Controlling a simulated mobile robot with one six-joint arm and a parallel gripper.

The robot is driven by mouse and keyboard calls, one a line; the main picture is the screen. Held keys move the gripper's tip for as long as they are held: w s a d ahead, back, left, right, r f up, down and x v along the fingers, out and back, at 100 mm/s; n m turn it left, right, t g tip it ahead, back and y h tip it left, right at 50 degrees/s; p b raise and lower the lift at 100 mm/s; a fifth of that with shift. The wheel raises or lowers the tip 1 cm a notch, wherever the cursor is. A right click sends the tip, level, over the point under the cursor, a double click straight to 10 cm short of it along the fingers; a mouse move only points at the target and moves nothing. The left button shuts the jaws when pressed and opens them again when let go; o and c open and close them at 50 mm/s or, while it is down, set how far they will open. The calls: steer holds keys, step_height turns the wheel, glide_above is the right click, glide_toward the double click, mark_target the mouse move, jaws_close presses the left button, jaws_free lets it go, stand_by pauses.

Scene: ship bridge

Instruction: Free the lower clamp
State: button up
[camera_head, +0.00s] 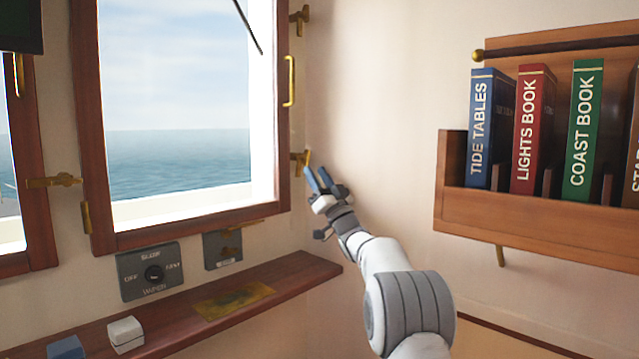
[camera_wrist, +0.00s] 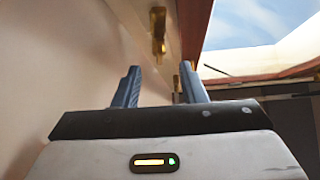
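The lower clamp (camera_head: 300,163) is a small brass fitting at the right side of the window frame. Its lever end sticks out toward the room. My gripper (camera_head: 317,174) is just below and to the right of it, pointing up and left. Its two blue fingers are apart with nothing seen between them. In the wrist view my gripper (camera_wrist: 160,84) shows the same open fingers, and a brass clamp (camera_wrist: 157,30), which looks like the lower one, is beyond the tips. I cannot tell how far apart they are.
The upper clamp (camera_head: 299,18) and a brass handle (camera_head: 289,81) are above on the window side (camera_head: 283,120). A bookshelf (camera_head: 540,212) projects from the wall at right. A wooden ledge (camera_head: 290,280) with a wiper switch panel (camera_head: 150,272) above it lies below the window.

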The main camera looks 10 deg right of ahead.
steer(key=shift+s+d+f, duration=0.2)
steer(key=shift+s+f, duration=0.25)
steer(key=shift+c, duration=0.5)
